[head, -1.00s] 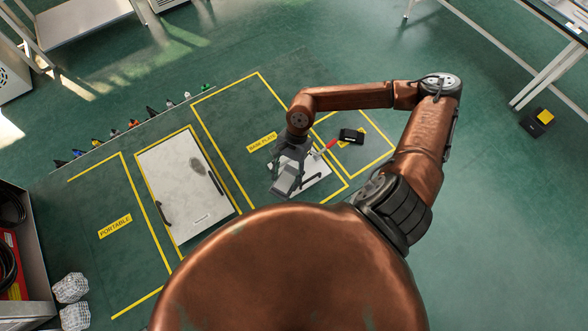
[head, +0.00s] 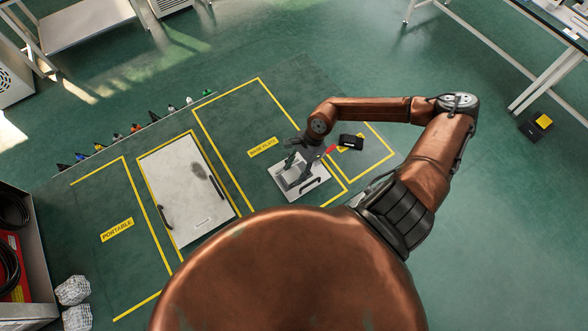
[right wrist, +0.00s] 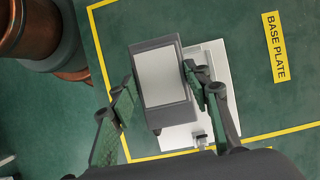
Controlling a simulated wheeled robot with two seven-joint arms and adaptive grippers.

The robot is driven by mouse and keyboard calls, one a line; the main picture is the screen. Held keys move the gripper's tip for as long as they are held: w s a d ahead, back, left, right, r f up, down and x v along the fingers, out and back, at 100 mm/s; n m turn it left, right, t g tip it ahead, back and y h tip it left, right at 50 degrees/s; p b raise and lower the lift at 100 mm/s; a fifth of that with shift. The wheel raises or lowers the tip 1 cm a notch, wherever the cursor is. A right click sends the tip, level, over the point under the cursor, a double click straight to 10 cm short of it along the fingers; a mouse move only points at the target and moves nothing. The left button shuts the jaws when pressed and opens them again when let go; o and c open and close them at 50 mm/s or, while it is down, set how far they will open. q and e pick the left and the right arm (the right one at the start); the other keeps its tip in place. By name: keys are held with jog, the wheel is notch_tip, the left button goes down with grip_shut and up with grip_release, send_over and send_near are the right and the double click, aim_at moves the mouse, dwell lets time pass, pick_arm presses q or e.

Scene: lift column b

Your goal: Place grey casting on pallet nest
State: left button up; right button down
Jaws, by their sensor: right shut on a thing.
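The grey casting (right wrist: 165,80) is a block with a paler grey top face in the right wrist view. My right gripper (right wrist: 160,90) is shut on it, with one finger on each side. The pallet nest is a white plate (right wrist: 220,60) beneath the casting, showing at its right and lower sides. In the head view, my right gripper (head: 300,163) is over the white plate (head: 318,178) and hides much of the casting. I cannot tell whether the casting touches the plate. My left gripper is not in view.
A red-handled clamp (head: 328,151) and a black box (head: 351,142) are close to the plate's upper right. A larger pale panel (head: 180,180) with dark handles lies to the left. Several small coloured items line the mat's far edge.

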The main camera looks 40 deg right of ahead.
aim_at(293, 167)
jog(key=w+f, duration=0.1)
jog(key=w+d+f, duration=0.1)
jog(key=f, duration=0.1)
jog(key=w+d+f, duration=0.1)
jog(key=f, duration=0.1)
jog(key=shift+w+d+f, duration=0.1)
jog(key=shift+w+d, duration=0.1)
jog(key=shift+w, duration=0.15)
jog(key=shift+w+d+f+p, duration=0.1)
jog(key=shift+f+p, duration=0.15)
jog(key=shift+f, duration=0.7)
jog(key=shift+w+d+f+p, duration=0.1)
jog(key=shift+f+p, duration=0.1)
jog(key=shift+f, duration=0.7)
jog(key=c, duration=0.9)
grip_release()
jog(key=shift+s, duration=0.1)
jog(key=b+v, duration=0.1)
jog(key=v, duration=1.1)
jog(key=shift+a, duration=0.1)
